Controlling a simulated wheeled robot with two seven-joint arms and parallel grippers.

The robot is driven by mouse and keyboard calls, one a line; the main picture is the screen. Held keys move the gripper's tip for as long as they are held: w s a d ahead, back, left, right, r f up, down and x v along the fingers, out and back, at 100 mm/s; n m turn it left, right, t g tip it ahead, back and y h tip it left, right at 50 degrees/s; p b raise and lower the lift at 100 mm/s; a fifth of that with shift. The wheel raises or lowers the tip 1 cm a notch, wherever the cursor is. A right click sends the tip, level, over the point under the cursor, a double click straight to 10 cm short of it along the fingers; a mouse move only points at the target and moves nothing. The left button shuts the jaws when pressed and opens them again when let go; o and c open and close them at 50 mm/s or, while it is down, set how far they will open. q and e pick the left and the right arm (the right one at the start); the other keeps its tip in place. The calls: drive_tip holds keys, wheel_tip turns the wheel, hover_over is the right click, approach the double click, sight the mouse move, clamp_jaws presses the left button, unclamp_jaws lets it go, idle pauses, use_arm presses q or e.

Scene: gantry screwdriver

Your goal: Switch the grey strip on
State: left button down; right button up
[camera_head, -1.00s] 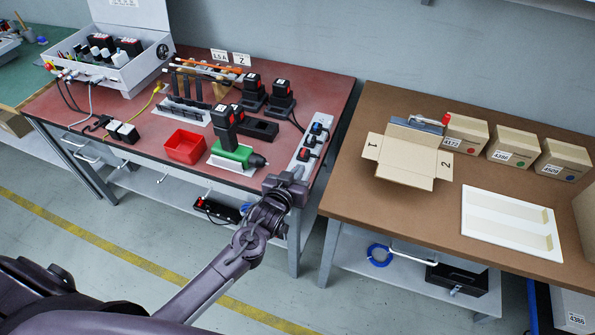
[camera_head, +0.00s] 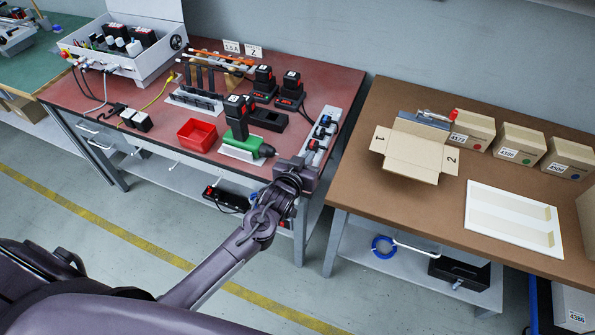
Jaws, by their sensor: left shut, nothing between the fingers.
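The grey strip (camera_head: 329,117) lies along the right edge of the red-topped bench, with several black plugs in its sockets. My left gripper (camera_head: 302,166) is at the near end of the strip, over the bench's front right corner. It is shut and empty, and it covers the strip's near end. Whether it touches the strip I cannot tell. The strip's switch is not visible. My right gripper is not in view.
A green and black screwdriver (camera_head: 243,135) lies left of the strip, and a red bin (camera_head: 197,135) is further left. Chargers with batteries (camera_head: 289,92) stand behind. A brown table (camera_head: 400,210) with an open carton (camera_head: 415,150) is to the right, across a gap.

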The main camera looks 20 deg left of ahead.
use_arm(q)
drive_tip(key=r+b+v, duration=0.1)
drive_tip(key=v, duration=1)
drive_tip(key=shift+w+d+r, duration=0.2)
drive_tip(key=shift+d+r, duration=0.1)
drive_tip(key=shift+d, duration=0.1)
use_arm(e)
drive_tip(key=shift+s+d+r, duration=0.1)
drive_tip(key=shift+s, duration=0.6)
use_arm(q)
drive_tip(key=shift+f, duration=0.1)
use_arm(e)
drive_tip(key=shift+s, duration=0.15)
